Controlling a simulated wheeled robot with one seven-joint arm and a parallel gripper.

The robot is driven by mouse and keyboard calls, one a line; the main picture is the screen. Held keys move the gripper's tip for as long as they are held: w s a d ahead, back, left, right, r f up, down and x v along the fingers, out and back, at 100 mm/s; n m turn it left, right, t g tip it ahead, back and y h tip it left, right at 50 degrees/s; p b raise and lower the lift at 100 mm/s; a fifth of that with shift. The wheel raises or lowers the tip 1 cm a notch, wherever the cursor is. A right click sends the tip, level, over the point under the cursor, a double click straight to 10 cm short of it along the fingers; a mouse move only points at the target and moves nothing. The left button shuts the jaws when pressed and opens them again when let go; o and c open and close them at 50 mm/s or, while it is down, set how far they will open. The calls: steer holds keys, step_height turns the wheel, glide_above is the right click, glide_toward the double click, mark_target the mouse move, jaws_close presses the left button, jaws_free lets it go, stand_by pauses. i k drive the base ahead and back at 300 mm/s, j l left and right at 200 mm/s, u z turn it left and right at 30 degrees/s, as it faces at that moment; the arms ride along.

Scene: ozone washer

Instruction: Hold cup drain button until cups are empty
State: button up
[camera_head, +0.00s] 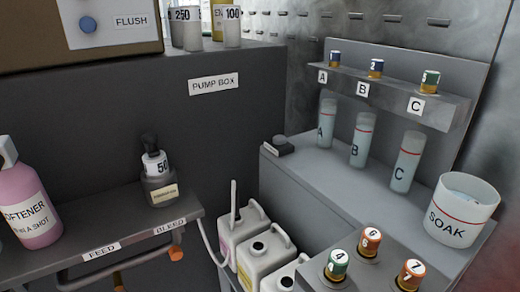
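Three tall clear cups stand in a row on the grey bench (330,185) at the right: cup A (327,122), cup B (361,140) and cup C (406,163). Each has a red line near the top and looks pale blue-grey; I cannot tell the liquid level. A dark round button (279,141) on a small black base sits at the bench's back left corner, left of cup A. It carries no readable label, so I cannot tell whether it is the cup drain button. My gripper is not in view.
A grey rack (455,110) with capped vials overhangs the cups. A SOAK beaker (466,195) stands right of cup C. Numbered vials (370,241) sit in front. White jugs (262,250), a pink softener bottle (35,215) and the dark pump box (130,110) are to the left.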

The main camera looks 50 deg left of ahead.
mark_target(278, 140)
steer(key=k+u, duration=0.1)
steer(key=u, duration=0.7)
steer(key=k+j+u, duration=0.1)
steer(key=u, duration=0.35)
steer(key=k+u, duration=0.1)
steer(key=u, duration=0.3)
